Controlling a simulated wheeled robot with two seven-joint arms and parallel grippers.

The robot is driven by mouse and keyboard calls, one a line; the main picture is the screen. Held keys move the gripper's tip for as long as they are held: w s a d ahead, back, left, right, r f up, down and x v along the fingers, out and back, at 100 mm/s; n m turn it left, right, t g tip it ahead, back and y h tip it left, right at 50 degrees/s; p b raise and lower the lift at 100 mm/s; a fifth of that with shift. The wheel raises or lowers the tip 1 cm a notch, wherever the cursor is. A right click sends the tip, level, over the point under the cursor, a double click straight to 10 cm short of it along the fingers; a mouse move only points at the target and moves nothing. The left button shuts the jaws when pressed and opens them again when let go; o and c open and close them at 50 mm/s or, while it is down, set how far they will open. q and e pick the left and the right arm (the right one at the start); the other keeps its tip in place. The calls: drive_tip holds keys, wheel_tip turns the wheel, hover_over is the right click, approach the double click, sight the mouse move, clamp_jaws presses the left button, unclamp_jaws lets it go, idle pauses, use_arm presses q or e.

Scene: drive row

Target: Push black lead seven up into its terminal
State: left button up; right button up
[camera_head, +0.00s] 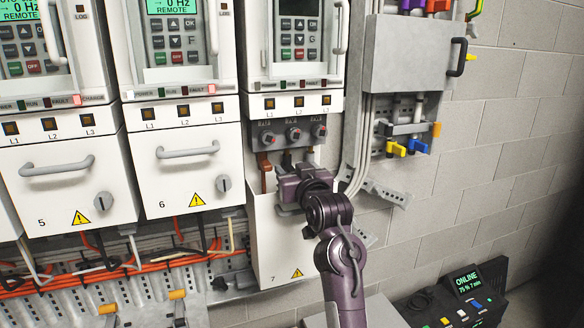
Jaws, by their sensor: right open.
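Drive seven's terminal block (292,134) shows under its L1, L2 and L3 lamps, a dark grey strip with several round screws. A brown lead (265,168) stands below the left terminal. A dark lead (287,158), which looks like the black one, shows below the middle terminal. Its lower part is hidden by my right gripper (296,180), and I cannot tell whether its tip is inside the terminal. My right gripper is open, in front of the leads just below the block. I cannot tell whether it touches the dark lead. My left gripper is out of view.
Drive seven's white lower box (265,235) surrounds the leads from below. Closed covers five (65,180) and six (190,168) stand to the left. A grey conduit (360,150) and a metal box (418,55) are close on the right. A console (465,300) stands lower right.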

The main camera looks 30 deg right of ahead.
drive_tip(key=shift+s, duration=0.15)
clamp_jaws()
drive_tip(key=shift+r, duration=0.15)
wheel_tip(320, 180, up, 2)
drive_tip(key=shift+r+p, duration=0.25)
drive_tip(key=shift+p, duration=0.75)
drive_tip(key=shift+f, duration=0.1)
unclamp_jaws()
